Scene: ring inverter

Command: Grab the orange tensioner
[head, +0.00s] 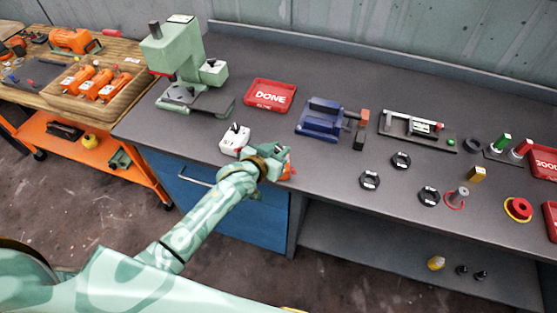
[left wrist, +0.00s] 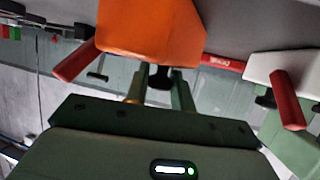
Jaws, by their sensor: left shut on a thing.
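The orange tensioner (left wrist: 150,32) is a blocky orange body with a red handle sticking out on its left side in the left wrist view. It sits between and beyond the fingertips of my left gripper (left wrist: 158,78), which is shut on it. In the head view, my left gripper (head: 276,160) is at the front edge of the grey bench. Only a small orange part of the tensioner (head: 287,168) shows there; the gripper hides most of it. I cannot tell whether the tensioner touches the bench. My right gripper is in neither view.
Behind are a red DONE tray (head: 270,95), a green press (head: 180,60) and a blue vise (head: 325,118). Black rings (head: 370,180) lie to the right. Bare bench lies between gripper and tray.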

